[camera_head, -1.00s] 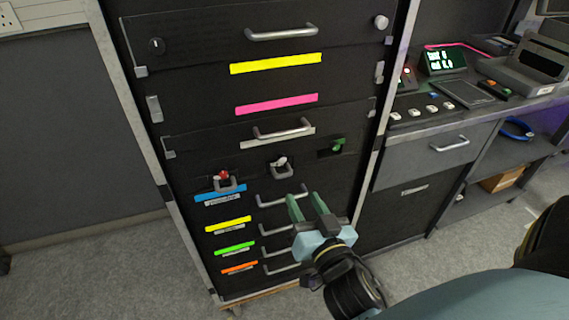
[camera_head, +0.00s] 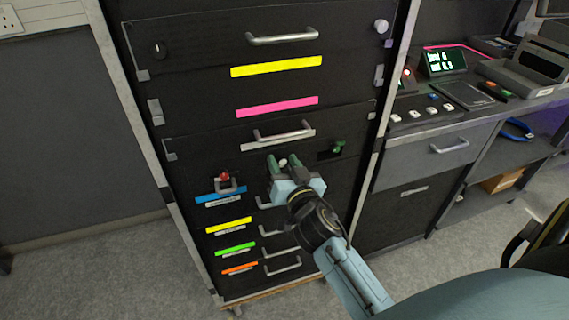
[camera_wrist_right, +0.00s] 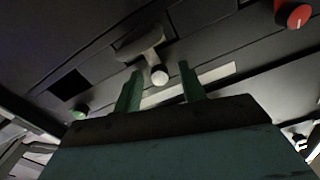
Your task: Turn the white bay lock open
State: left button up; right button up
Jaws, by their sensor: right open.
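The white bay lock (camera_head: 283,162) is a small white knob on the dark cabinet front, mostly hidden behind my right gripper in the head view. In the right wrist view the white lock (camera_wrist_right: 159,75) shows between and just beyond the two green fingertips, with a grey bracket beside it. My right gripper (camera_head: 284,162) is open, with one finger on each side of the lock. I cannot tell whether either finger touches it. My left gripper is not in view.
A red lock (camera_head: 224,177) sits left of the white one and a green lock (camera_head: 338,146) sits to its right. A drawer handle (camera_head: 281,135) juts out just above my gripper. More drawer handles (camera_head: 282,266) stand below. A grey workbench drawer (camera_head: 440,150) is at right.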

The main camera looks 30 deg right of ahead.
grip_shut()
